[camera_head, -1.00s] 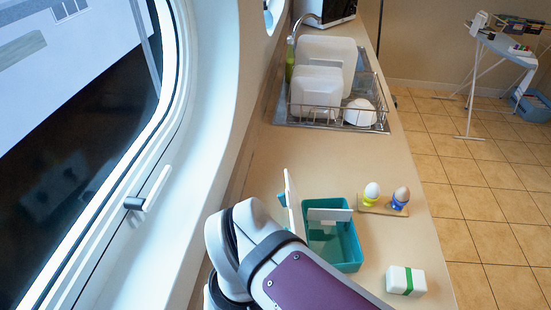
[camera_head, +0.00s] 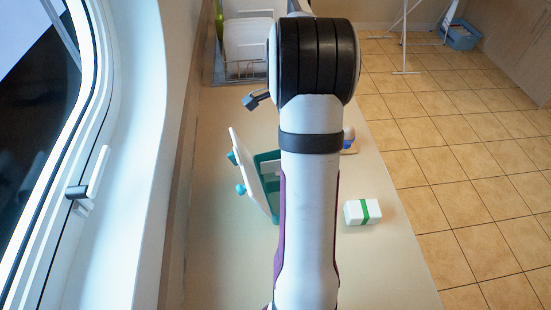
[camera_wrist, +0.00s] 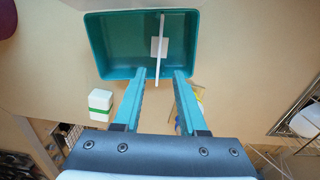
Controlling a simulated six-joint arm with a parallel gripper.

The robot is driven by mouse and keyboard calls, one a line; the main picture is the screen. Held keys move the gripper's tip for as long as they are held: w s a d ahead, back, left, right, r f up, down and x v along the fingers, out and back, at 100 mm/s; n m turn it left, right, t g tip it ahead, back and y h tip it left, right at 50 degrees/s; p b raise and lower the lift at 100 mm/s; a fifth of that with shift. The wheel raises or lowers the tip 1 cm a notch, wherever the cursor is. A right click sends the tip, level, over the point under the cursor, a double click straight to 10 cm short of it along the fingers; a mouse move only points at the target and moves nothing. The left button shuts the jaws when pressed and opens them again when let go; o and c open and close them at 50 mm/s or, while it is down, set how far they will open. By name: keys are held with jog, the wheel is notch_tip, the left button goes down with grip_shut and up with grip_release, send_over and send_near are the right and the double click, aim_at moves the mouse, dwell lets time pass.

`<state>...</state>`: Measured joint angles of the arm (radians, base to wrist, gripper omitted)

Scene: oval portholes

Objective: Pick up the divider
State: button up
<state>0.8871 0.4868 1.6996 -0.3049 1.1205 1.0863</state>
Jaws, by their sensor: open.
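The divider (camera_wrist: 162,32) is a thin white panel, seen edge-on in the wrist view, standing across the inside of the teal box (camera_wrist: 107,70). A small pale square shows at its middle. My gripper (camera_wrist: 160,76) is open and empty, pointing at the box's near wall. The divider's near end shows between the two fingertips in the picture; how far below them it is, I cannot tell. In the head view my arm covers most of the teal box (camera_head: 267,157) and hides the gripper. The box's white lid (camera_head: 252,168) stands open and tilted on the left.
A white block with a green band (camera_head: 363,211) lies right of the box; it also shows in the wrist view (camera_wrist: 101,103). An egg cup holder (camera_head: 349,142) is partly hidden behind my arm. A dish rack (camera_head: 243,68) stands farther back. The front-left counter is clear.

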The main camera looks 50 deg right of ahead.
jog(key=f, duration=0.6)
jog(key=a+f, duration=0.1)
jog(key=f, duration=0.2)
jog(key=shift+w, duration=0.25)
jog(key=shift+f, duration=0.15)
grip_shut()
dwell(0.3)
